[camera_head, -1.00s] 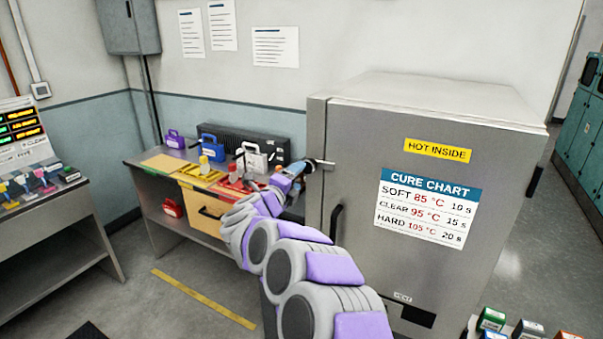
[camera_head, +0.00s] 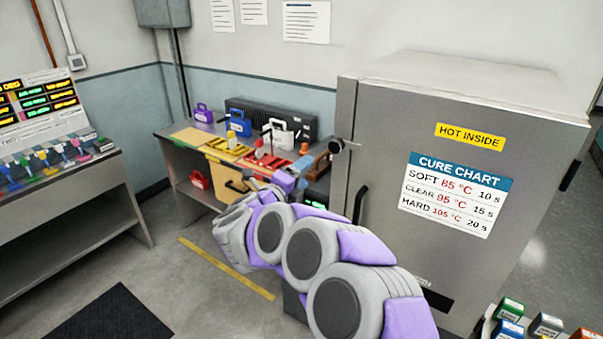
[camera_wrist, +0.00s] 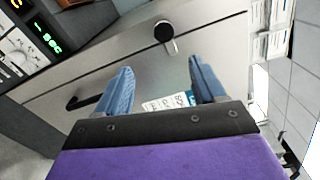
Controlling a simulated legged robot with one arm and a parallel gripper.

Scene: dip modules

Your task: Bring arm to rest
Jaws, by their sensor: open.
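My gripper (camera_wrist: 160,74) is open in the wrist view, with two blue fingers apart and nothing between them. It faces the grey metal oven (camera_head: 455,235). A round black knob on a short metal stem (camera_wrist: 164,32) lies beyond the fingertips, apart from them. The same knob (camera_head: 337,146) shows at the oven's upper left edge in the head view. My arm (camera_head: 305,245) is stretched out and bent, crossing in front of the oven's lower left.
A bench (camera_head: 180,150) with coloured trays and purple, blue and white cases stands behind my gripper. A console table (camera_head: 70,185) is at the left. Several small boxes (camera_head: 510,308) are at the bottom right. Open floor with a dark mat (camera_head: 110,315) lies in front.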

